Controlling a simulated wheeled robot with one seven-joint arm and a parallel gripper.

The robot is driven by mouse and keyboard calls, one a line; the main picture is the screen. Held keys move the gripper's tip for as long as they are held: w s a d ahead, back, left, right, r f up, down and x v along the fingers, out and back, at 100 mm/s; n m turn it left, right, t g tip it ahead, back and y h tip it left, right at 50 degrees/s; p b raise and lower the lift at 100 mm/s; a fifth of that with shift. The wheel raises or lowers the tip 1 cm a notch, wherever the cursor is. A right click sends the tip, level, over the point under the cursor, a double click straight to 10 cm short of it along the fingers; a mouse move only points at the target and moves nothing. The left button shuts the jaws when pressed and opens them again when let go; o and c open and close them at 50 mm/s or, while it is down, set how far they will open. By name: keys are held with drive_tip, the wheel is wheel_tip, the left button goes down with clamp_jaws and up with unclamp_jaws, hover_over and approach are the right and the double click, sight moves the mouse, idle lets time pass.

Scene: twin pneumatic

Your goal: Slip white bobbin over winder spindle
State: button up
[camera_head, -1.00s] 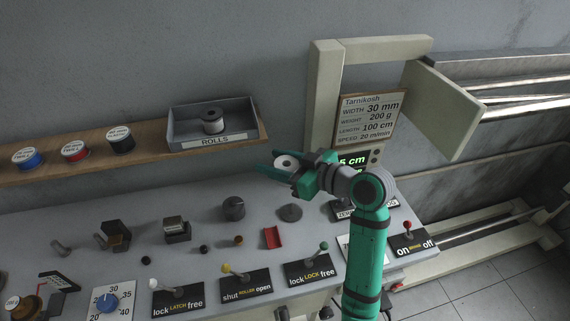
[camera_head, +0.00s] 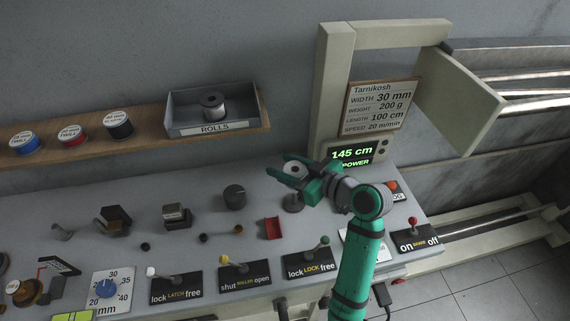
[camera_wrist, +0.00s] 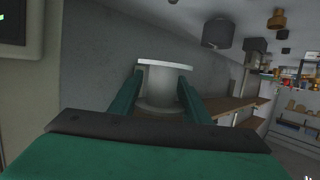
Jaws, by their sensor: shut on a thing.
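The white bobbin (camera_head: 297,169) is held between the fingers of my gripper (camera_head: 284,170) above the grey console. In the wrist view the bobbin (camera_wrist: 162,84) sits between both green fingers (camera_wrist: 158,98), its flange showing pale and round. My gripper is shut on it. Just below the bobbin in the head view is a dark round disc (camera_head: 292,204) on the console, which looks like the winder spindle's base. The spindle pin itself is not clearly visible; bobbin and gripper partly cover that spot. The bobbin appears apart from the disc.
A red piece (camera_head: 272,228) and a dark knob (camera_head: 235,196) stand left of the disc. Lever plates (camera_head: 309,265) line the console front. A ROLLS tray (camera_head: 180,121) with another roll (camera_head: 212,105) sits on the shelf behind. A display (camera_head: 352,155) stands at the back right.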

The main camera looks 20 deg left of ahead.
drive_tip(key=shift+w+f, duration=0.1)
drive_tip(key=shift+f, duration=2.4)
drive_tip(key=shift+f, duration=2.45)
drive_tip(key=shift+r, duration=0.1)
drive_tip(key=shift+r, duration=2.05)
idle(0.9)
